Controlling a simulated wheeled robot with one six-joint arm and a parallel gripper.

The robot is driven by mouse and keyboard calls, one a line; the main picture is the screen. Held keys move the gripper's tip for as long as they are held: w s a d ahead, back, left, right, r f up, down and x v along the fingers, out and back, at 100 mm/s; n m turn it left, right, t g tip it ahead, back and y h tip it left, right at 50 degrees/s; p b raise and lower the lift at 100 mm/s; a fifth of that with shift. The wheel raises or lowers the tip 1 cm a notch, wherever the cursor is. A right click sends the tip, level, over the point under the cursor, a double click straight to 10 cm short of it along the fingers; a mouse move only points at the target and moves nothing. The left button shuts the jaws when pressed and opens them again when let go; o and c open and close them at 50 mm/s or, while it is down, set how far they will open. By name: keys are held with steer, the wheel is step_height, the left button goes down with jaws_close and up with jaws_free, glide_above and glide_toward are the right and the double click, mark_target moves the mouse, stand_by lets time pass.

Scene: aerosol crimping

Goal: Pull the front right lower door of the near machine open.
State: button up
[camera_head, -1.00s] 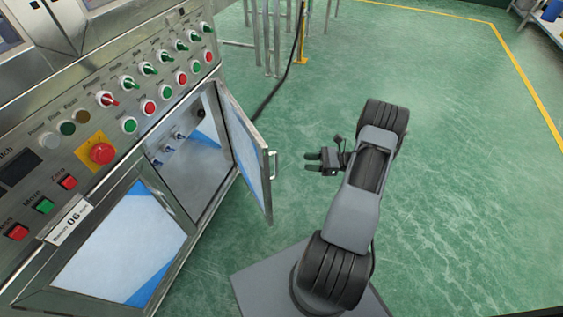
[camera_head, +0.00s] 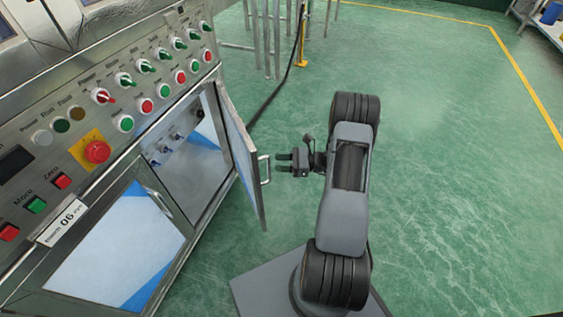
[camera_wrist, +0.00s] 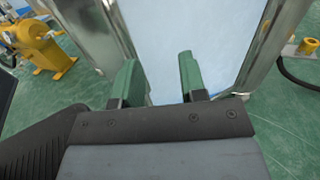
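The front right lower door (camera_head: 238,150) of the near machine stands partly open, swung out from the cabinet. Its metal handle (camera_head: 265,169) is on its outer edge, facing my gripper. My gripper (camera_head: 280,163) is open and empty, a short gap to the right of the handle, fingers pointing at it. In the wrist view my two green fingers (camera_wrist: 158,62) are apart with nothing between them. Beyond them is a pale panel (camera_wrist: 190,25) with metal edges, apparently the door. The handle cannot be made out in that view.
The neighbouring lower door (camera_head: 125,245) to the left is shut. The control panel with a red emergency button (camera_head: 97,152) is above. A dark cable (camera_head: 275,95) and metal posts (camera_head: 265,40) stand behind the door. The green floor to the right is clear.

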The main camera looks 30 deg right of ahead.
steer(key=shift+c, duration=0.2)
jaws_close()
stand_by(1.0)
steer(key=shift+o, duration=0.2)
jaws_free()
steer(key=p+v, duration=0.2)
steer(key=v, duration=1.2)
steer(key=shift+a, duration=0.1)
steer(key=shift+c, duration=0.2)
